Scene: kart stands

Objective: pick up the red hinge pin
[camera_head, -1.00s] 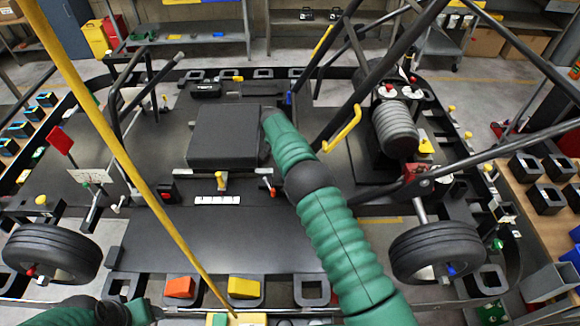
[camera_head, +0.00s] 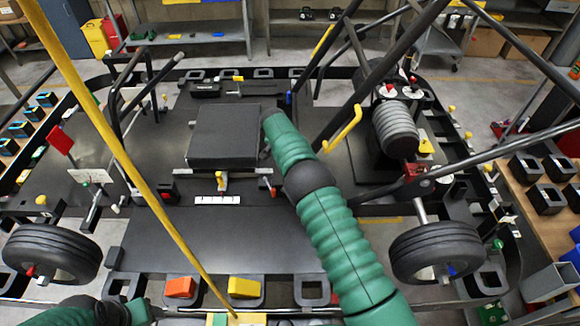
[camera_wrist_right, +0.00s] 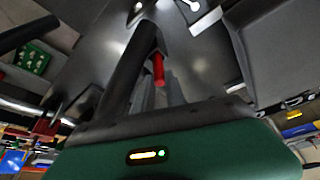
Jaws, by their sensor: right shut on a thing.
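The red hinge pin (camera_wrist_right: 158,68) shows in the right wrist view as a short red rod just beyond my wrist. My right gripper (camera_wrist_right: 158,84) is shut on it, though the contact is partly hidden by dark parts. My left gripper is out of sight.
The black seat block (camera_head: 223,135) stands on the dark kart floor (camera_head: 200,240). A long yellow pole (camera_head: 120,150) crosses the left side. Black frame tubes (camera_head: 380,80) and a grey ribbed cylinder (camera_head: 395,128) stand at the right. Wheels (camera_head: 50,255) flank the near edge.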

